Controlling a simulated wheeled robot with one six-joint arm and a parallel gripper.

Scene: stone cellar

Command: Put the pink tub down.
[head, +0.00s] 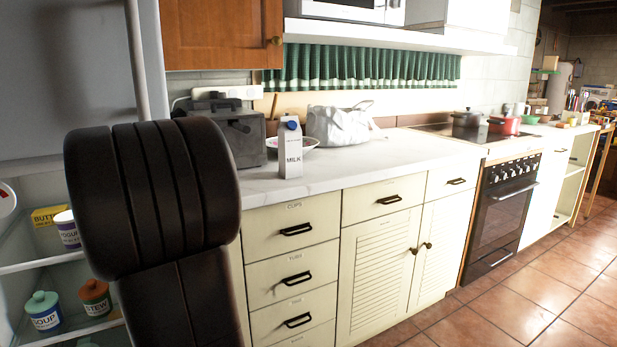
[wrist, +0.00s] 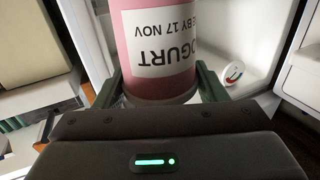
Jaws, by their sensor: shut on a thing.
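The pink tub (wrist: 160,87) fills the upper middle of the wrist view. Its white label reads "YOGURT" and "BY 17 NOV", upside down in that picture. My gripper (wrist: 162,88) is shut on the tub, with one grey-green finger on each side of it. In the head view neither the tub nor my gripper shows; my dark arm stands in front of the open fridge (head: 75,22) at the left. I cannot tell whether the tub's base touches anything.
Fridge shelves hold a yellow butter pack (head: 46,215), a purple-labelled yogurt tub (head: 67,230), a soup jar (head: 43,311) and a stew jar (head: 95,298). A milk carton (head: 290,152) stands on the counter (head: 390,165), with clear room to its right.

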